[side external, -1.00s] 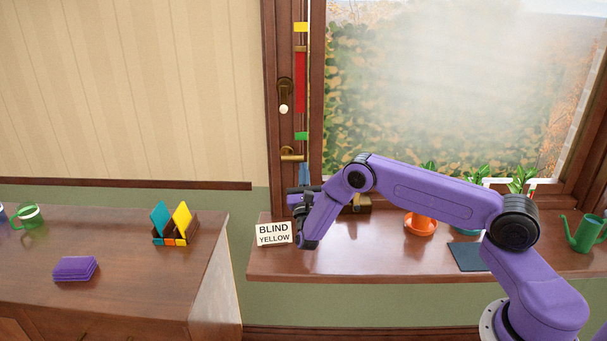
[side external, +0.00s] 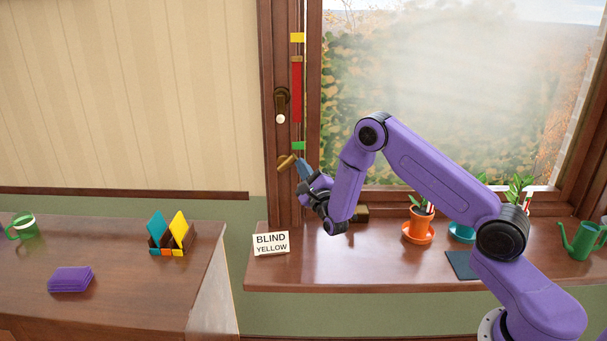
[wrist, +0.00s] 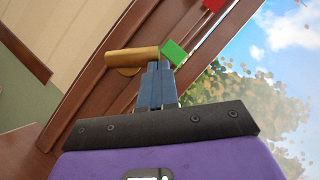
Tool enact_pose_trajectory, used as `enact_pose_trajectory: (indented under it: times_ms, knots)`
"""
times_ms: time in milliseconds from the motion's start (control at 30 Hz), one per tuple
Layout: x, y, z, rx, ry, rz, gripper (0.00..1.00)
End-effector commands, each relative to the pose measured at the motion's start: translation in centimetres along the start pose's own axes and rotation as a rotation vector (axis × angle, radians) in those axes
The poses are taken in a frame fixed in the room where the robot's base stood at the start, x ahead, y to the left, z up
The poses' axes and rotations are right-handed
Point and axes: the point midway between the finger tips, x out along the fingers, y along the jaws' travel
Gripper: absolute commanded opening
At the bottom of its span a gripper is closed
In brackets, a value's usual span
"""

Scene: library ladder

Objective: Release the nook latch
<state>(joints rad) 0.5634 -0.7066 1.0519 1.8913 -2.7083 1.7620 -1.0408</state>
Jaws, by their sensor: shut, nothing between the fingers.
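A brass lever handle (side external: 286,162), which may be the nook latch, sits on the dark wood window frame, tilted with its right end up. It also shows in the wrist view (wrist: 128,60). My gripper (side external: 301,165) is shut and empty, its blue fingers pointing up beside the lever's right end. In the wrist view the fingertips (wrist: 158,66) are at the lever's end, seemingly touching it, just beside a green marker (wrist: 173,52). Higher on the frame is a dark plate (side external: 281,100) with a white knob (side external: 281,119).
A cord strip beside the lever carries yellow (side external: 297,38), red (side external: 297,92) and green markers. A "BLIND YELLOW" sign (side external: 271,243), orange pot (side external: 418,227) and green watering can (side external: 582,238) stand on the sill (side external: 340,275). A cabinet (side external: 120,285) is at left.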

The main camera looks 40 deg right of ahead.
Motion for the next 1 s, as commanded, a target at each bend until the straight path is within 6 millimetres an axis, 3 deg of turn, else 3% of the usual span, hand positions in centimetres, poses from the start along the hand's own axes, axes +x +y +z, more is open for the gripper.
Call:
enact_pose_trajectory:
  times_ms: [100, 1000]
  knots:
    - [0.4, -0.5, 0.5, -0.078, 0.001, 0.050, 0.00]
    - [2.5, -1.2, 3.6, -0.069, 0.001, 0.044, 0.00]
